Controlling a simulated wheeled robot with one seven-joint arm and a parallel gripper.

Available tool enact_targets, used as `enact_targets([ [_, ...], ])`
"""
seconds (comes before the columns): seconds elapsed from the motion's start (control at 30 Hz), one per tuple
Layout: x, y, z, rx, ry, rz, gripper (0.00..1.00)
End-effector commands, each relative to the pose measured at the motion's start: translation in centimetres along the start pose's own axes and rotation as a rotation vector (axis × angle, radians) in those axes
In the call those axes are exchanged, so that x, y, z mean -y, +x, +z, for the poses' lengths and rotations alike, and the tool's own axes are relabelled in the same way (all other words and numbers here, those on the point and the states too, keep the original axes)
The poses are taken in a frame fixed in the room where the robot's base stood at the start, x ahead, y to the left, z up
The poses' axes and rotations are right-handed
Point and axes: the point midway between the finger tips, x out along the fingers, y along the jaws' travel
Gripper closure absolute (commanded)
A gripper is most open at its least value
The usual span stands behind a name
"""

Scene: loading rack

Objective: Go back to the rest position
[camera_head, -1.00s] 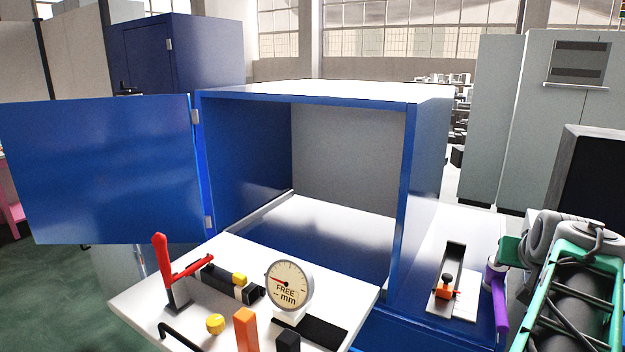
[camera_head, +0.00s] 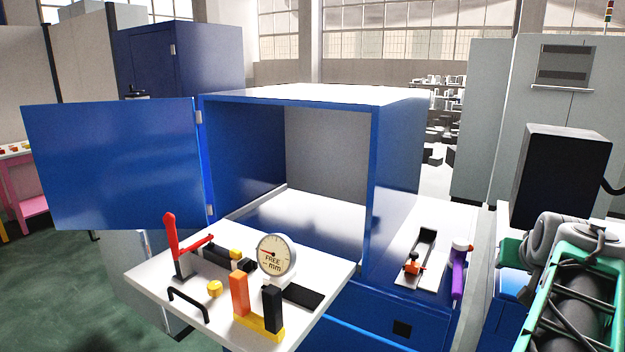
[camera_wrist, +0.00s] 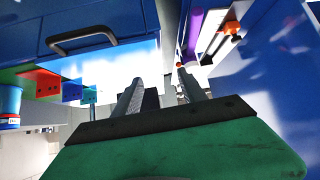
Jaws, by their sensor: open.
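My gripper (camera_wrist: 160,92) shows in the wrist view as two grey fingers, apart with nothing between them, on a green body. In the head view my green arm is at the lower right, and the fingers do not show there. The blue cabinet (camera_head: 396,150) stands with its door (camera_head: 115,160) swung open to the left. Its inside looks empty.
A white table (camera_head: 215,315) in front holds a dial gauge (camera_head: 276,257), a red lever clamp (camera_head: 172,240) and orange and black blocks. A small orange-knobbed fixture (camera_head: 413,265) sits left of the purple handle. A black box (camera_head: 560,180) stands at the right. Green floor is free at left.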

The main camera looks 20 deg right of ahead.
Motion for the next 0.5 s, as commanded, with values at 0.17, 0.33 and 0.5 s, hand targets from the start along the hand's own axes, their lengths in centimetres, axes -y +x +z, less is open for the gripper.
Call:
enact_targets([
  [0.17, -0.6, 0.1, 2.1, 0.075, 0.040, 0.017, 0.51],
  [0.33, -1.0, 0.9, 5.4, 0.157, 0.079, 0.031, 0.51],
  [0.5, -1.3, 1.5, 10.0, 0.263, 0.129, 0.050, 0.51],
])
